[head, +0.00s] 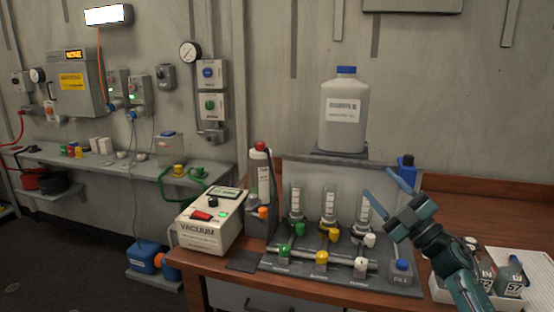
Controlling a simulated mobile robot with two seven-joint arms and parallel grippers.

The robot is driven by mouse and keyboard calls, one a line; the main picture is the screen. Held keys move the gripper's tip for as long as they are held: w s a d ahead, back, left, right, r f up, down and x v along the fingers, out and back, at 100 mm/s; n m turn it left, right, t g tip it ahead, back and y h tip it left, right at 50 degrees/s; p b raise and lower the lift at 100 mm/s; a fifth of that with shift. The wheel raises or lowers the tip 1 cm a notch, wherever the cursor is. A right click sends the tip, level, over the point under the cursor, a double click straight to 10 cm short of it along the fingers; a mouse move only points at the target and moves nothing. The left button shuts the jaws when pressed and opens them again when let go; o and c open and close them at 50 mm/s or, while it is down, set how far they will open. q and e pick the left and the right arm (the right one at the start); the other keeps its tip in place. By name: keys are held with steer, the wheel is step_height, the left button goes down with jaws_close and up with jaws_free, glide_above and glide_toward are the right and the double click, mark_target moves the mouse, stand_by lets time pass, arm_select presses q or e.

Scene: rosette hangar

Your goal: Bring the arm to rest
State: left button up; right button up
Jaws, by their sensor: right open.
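My right gripper (378,201) comes in from the lower right on a teal arm. Its two fingers are spread apart with nothing visible between them. It hangs in front of the right part of the manifold panel (290,262), near the clear cylinder with the white valve knob (370,240). I cannot tell whether it touches anything. My left gripper is not in view.
On the wooden bench (440,192) stand a vacuum unit (208,222), a red-capped bottle (261,180) and a blue-capped jug (344,112) on a raised stand. A white tray (440,290) with bottles sits at the lower right. The bench's back right is clear.

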steer(key=w+d+f+m+t+h, duration=0.3)
steer(key=w+d+m+h, duration=0.2)
steer(key=d+m+h, duration=0.7)
step_height(320, 180, down, 10)
steer(key=m+g+h, duration=0.4)
steer(key=m+g, duration=0.1)
steer(key=s+a+f+n+g+y, duration=0.1)
steer(key=s+a+f+g+y, duration=0.1)
steer(key=s+a+f, duration=0.6)
steer(key=s+a+f+g+y, duration=0.1)
steer(key=s+a+f, duration=0.4)
steer(key=s+f, duration=0.6)
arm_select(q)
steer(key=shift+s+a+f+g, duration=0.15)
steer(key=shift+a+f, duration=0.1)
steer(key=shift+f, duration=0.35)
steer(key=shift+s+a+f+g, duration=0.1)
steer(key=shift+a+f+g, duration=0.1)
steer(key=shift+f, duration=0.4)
arm_select(e)
steer(key=s+a+f+g+y, duration=0.1)
steer(key=s+a, duration=0.3)
steer(key=s, duration=0.6)
steer(key=s+a+f+g, duration=0.2)
steer(key=s+a+f, duration=0.1)
steer(key=s, duration=0.7)
steer(key=shift+a+f+m+y, duration=0.3)
steer(key=shift+a+y, duration=0.1)
steer(key=shift+a, duration=0.1)
